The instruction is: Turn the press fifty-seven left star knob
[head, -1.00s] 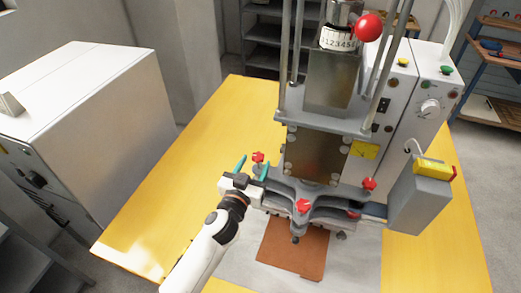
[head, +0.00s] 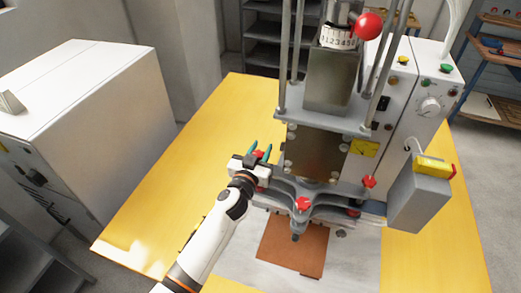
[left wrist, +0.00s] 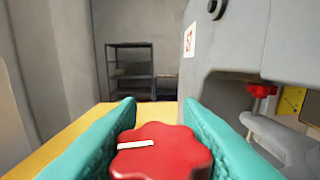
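The press (head: 325,85) stands on the yellow table, and its side bears a label reading 57 in the left wrist view (left wrist: 190,39). Its left star knob (head: 259,155) is red; in the left wrist view the knob (left wrist: 160,152) has a white mark on top pointing sideways. My left gripper (head: 260,153) is at this knob, its teal fingers one on each side. The fingers look apart in the left wrist view (left wrist: 160,128), with the knob low between them; I cannot tell whether they touch it. My right gripper is not in view.
Other red star knobs sit at the front (head: 303,204) and right (head: 369,181) of the press. A white cabinet (head: 80,115) stands left of the yellow table (head: 190,150), whose left part is clear.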

